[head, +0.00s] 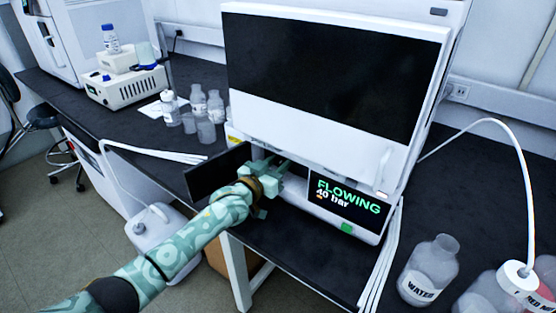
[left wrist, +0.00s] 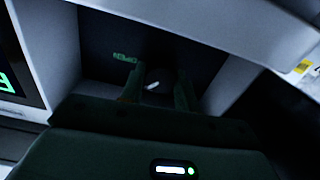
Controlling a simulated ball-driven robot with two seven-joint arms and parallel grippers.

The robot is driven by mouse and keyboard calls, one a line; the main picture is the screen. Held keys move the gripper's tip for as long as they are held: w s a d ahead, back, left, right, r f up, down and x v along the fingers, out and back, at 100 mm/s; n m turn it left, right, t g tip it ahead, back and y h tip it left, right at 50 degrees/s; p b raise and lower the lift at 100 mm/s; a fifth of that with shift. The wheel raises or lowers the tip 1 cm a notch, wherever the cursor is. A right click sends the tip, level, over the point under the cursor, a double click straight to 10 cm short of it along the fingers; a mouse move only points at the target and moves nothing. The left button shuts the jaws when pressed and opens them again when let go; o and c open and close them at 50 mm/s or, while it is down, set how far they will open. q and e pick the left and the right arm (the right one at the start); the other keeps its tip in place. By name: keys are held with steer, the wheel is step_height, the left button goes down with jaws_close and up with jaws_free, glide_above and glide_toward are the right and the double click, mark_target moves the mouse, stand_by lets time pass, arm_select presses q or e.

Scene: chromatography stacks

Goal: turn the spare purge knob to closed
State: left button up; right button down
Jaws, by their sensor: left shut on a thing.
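My left gripper (head: 272,168) reaches into the low recess of the white instrument (head: 400,165), behind an open dark door (head: 215,171). In the left wrist view its two fingers stand on either side of a dark round knob (left wrist: 160,88), and it is shut on that knob. A short white mark on the knob's face lies nearly level, slightly tilted. A small green label (left wrist: 125,57) sits above and left of the knob, too blurred to read. The knob is hidden in the head view. The instrument's display (head: 347,197) reads FLOWING, 40 bar. My right gripper is not in view.
Clear bottles (head: 205,104) stand on the bench left of the instrument. A water bottle (head: 428,270) and a white-capped bottle with a tube (head: 518,277) stand at the right. A white jug (head: 158,230) is below the bench edge. White tubes run beside the instrument.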

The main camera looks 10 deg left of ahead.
arm_select(q)
steer(key=n, duration=0.3)
steer(key=shift+n+p, duration=0.3)
steer(key=shift+p, duration=0.05)
steer(key=n, duration=0.4)
steer(key=shift+f, duration=0.15)
steer(key=shift+n, duration=0.4)
steer(key=o, duration=1)
steer(key=shift+c, duration=0.2)
